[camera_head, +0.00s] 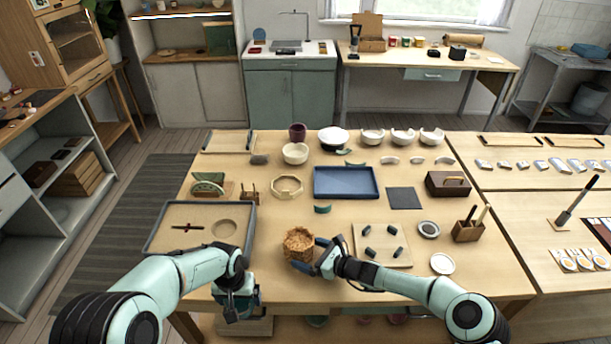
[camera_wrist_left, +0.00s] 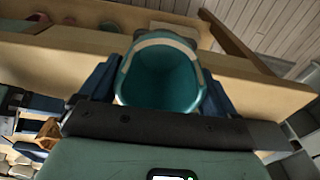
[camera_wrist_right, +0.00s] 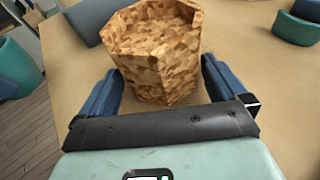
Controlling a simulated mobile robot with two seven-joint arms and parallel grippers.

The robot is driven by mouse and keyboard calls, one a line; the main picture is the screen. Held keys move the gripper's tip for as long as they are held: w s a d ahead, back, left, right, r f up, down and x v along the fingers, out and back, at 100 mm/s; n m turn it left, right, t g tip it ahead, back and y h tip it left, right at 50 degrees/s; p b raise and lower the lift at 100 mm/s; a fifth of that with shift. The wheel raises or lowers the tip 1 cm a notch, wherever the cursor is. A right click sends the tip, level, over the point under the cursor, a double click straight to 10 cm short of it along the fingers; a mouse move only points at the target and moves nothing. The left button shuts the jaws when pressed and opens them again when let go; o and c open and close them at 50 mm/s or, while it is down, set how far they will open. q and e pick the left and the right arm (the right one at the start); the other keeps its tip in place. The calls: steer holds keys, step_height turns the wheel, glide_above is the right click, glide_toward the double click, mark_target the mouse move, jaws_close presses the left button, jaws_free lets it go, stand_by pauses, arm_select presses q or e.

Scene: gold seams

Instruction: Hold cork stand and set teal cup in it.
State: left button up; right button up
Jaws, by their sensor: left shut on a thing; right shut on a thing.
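The cork stand (camera_head: 298,243) is a brown mottled, faceted block standing upright near the table's front edge. My right gripper (camera_head: 313,255) is shut on its sides, one blue finger on each side in the right wrist view, where the stand (camera_wrist_right: 155,55) fills the upper middle. The teal cup (camera_wrist_left: 160,78) is between the fingers of my left gripper (camera_wrist_left: 160,92), which is shut on it; its open mouth and pale rim band show. In the head view my left gripper (camera_head: 238,305) is at the front edge, left of the stand; the cup is mostly hidden there.
A grey-rimmed tray (camera_head: 151,240) lies left of the stand, and a board with dark pegs (camera_head: 399,262) lies right. A teal curved shard (camera_head: 322,209) and a blue tray (camera_head: 317,191) are behind it. Bare tabletop surrounds the stand.

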steer(key=o, duration=0.3)
steer(key=shift+o, duration=0.2)
